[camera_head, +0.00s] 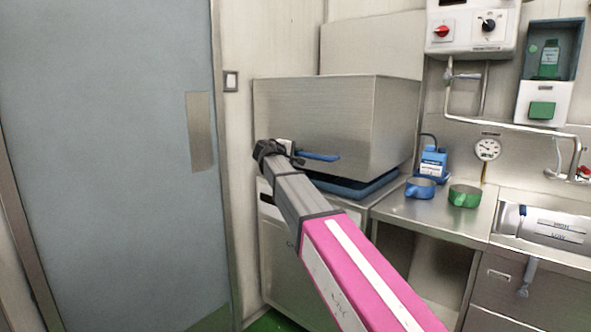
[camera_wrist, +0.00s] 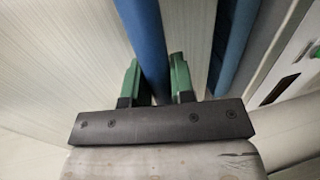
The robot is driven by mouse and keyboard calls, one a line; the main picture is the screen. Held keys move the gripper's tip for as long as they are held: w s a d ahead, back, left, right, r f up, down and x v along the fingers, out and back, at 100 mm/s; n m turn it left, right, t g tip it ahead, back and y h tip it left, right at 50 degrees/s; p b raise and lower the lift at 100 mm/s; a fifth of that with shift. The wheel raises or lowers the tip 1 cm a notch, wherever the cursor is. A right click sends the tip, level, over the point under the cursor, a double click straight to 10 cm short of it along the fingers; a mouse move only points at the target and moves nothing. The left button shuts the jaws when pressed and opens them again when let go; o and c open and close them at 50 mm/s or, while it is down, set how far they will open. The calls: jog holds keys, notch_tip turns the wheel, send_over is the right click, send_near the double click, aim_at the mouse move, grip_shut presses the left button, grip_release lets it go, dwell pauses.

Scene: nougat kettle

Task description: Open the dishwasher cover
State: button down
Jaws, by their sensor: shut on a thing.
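The dishwasher cover (camera_head: 345,118) is a large boxy steel hood at the centre of the head view. It sits a little above the machine's base, with a dark blue rack (camera_head: 352,188) showing in the gap under its right side. A blue handle bar (camera_head: 318,156) runs along the cover's lower front. In the wrist view the blue bar (camera_wrist: 143,40) passes between the two green fingers of my gripper (camera_wrist: 156,85), which is shut on it. In the head view my arm reaches up to the bar and hides part of it and the fingers.
A grey door (camera_head: 110,150) stands at left. A steel counter (camera_head: 425,212) at right holds a blue cup (camera_head: 420,188), a green cup (camera_head: 464,195) and a blue bottle (camera_head: 432,164). A control box (camera_head: 470,28) and pipes are on the wall. Wall lies close behind the cover.

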send_near(304, 85)
jog(key=x, duration=0.5)
jog(key=c, duration=1)
grip_release()
jog(key=shift+a, duration=0.1)
jog(key=v, duration=1)
jog(key=shift+s+a+r, duration=0.1)
jog(key=shift+s+a, duration=0.1)
jog(key=shift+s, duration=0.1)
